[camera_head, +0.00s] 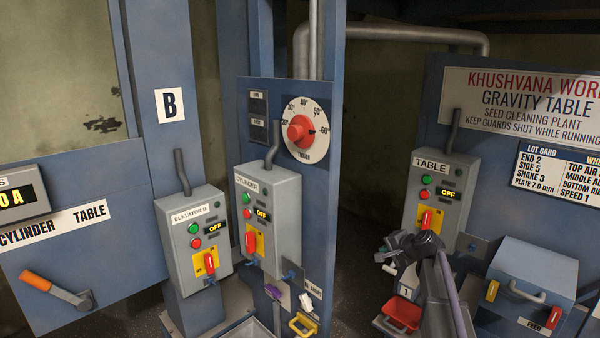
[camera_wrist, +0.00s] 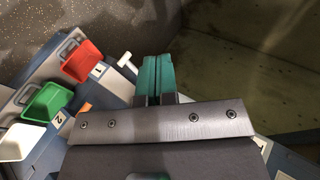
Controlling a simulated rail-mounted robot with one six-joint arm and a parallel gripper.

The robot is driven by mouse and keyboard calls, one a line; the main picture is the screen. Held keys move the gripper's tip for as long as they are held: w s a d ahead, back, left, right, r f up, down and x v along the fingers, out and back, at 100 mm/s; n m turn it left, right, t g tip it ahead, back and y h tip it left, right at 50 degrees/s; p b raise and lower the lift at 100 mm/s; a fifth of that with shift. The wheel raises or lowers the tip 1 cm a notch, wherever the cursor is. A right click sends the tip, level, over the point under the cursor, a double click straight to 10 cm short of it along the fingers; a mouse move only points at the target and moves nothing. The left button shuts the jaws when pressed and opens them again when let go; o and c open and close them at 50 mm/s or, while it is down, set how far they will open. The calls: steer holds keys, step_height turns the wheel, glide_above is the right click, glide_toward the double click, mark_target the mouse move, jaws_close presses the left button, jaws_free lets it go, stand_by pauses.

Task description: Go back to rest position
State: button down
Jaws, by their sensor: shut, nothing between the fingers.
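My gripper (camera_wrist: 154,78) shows in the wrist view with its two teal fingers pressed together and nothing between them. In the head view my dark arm is at the lower right, in front of the lower part of the TABLE control box (camera_head: 440,200). The fingertips are hard to make out there. Below the arm is a red bin (camera_head: 402,314); it also shows in the wrist view (camera_wrist: 82,62), left of the fingers and apart from them.
The ELEVATOR B box (camera_head: 187,238) and CYLINDER box (camera_head: 283,203) stand left, displays reading OFF. A red dial (camera_head: 299,130) is above. The FEED box (camera_head: 525,280) is right of my arm. Green (camera_wrist: 48,103) and white (camera_wrist: 20,138) bins lie left in the wrist view.

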steer(key=s+a+f+n+g+h+b, duration=0.1)
steer(key=s+a+f+n+g+b, duration=0.1)
steer(key=s, duration=0.9)
steer(key=s+a+f+n+g+h+b, duration=0.2)
steer(key=s+a+f+n+g, duration=0.2)
steer(key=s+f, duration=0.4)
steer(key=s+a+f+n+g+h+b, duration=0.2)
steer(key=s+a+f+n, duration=0.3)
steer(key=s, duration=1)
steer(key=shift+s+a+f+g+b, duration=0.2)
steer(key=shift+a+g+b, duration=0.4)
steer(key=shift+a+g, duration=0.4)
steer(key=shift+a, duration=0.1)
